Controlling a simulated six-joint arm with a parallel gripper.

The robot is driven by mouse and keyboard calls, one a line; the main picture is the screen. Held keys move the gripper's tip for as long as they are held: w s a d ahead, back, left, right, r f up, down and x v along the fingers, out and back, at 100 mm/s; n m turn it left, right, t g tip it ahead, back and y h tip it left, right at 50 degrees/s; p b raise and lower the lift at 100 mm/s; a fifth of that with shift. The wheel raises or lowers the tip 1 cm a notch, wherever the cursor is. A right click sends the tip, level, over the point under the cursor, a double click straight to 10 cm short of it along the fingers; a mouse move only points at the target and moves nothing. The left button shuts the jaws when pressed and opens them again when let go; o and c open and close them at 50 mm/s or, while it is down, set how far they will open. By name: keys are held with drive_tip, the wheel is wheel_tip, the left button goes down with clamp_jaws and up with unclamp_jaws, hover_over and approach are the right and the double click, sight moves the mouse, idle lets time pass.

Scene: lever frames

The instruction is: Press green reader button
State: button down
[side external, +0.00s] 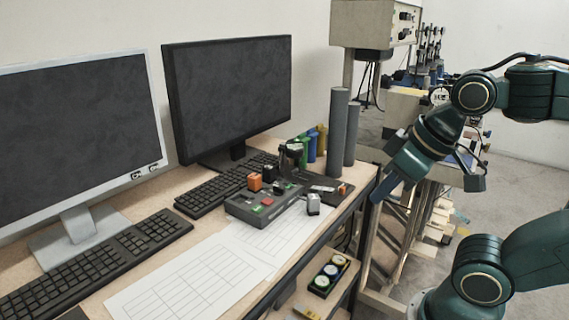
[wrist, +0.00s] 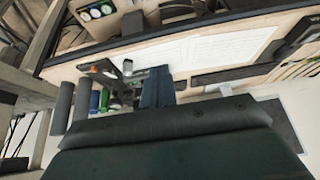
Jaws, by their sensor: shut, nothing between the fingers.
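A dark grey control box (side external: 262,203) sits on the desk in the side external view. Its top carries small coloured parts, among them a green button (side external: 257,209), a red one (side external: 267,201) and another green spot (side external: 279,188). Which of the green ones is the reader button, I cannot tell. My gripper (side external: 380,195) is shut and empty, pointing down and left off the desk's right end, well apart from the box. In the wrist view my gripper's fingers (wrist: 157,88) hide part of the desk, and the green button cannot be made out.
Tall grey cylinders (side external: 338,130) and coloured bottles (side external: 312,145) stand behind the box, near the desk's right end. Two monitors (side external: 230,95) and keyboards (side external: 95,260) fill the left and back. Paper sheets (side external: 190,280) lie flat in front. A lower shelf holds round dials (side external: 329,275).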

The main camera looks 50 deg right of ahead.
drive_tip(key=shift+w, duration=0.1)
drive_tip(key=m+t+y, duration=0.1)
drive_tip(key=m+t, duration=0.3)
drive_tip(key=m, duration=0.4)
hover_over(261, 210)
wheel_tip(261, 210, down, 5)
drive_tip(key=shift+r, duration=0.2)
drive_tip(key=shift+f, duration=0.2)
drive_tip(key=shift+f, duration=4.2)
